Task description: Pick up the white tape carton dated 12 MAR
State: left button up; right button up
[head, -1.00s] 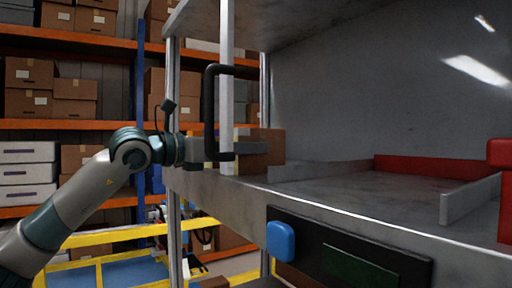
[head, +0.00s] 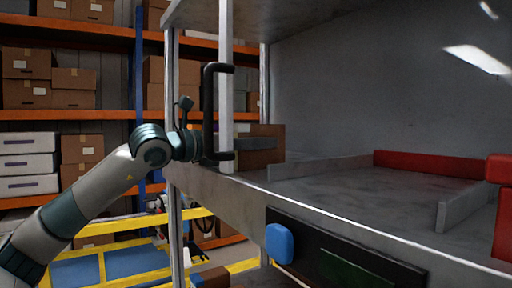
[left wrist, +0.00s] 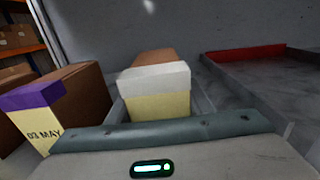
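A carton with a white tape band (left wrist: 155,80), a cream front and a brown top stands in the middle of the left wrist view. No date shows on the part I can see; its lower front is hidden by my gripper body. My left gripper (left wrist: 160,103) is open, with one grey finger on each side of this carton. In the head view my left gripper (head: 250,135) reaches in at the shelf's left end, by a brown carton (head: 262,157). A purple-taped carton marked 03 MAY (left wrist: 60,100) stands to the left. My right gripper is not in view.
A black handle (head: 208,110) on a pale upright post stands in front of my left gripper. The grey shelf (head: 340,185) has low dividers and a red bar (head: 430,165) at the back; its middle is clear. A blue button (head: 279,243) is on the front panel.

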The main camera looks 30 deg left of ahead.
pick_arm(q)
jog(key=c, duration=0.4)
jog(key=shift+c, duration=0.2)
jog(key=shift+r, duration=0.1)
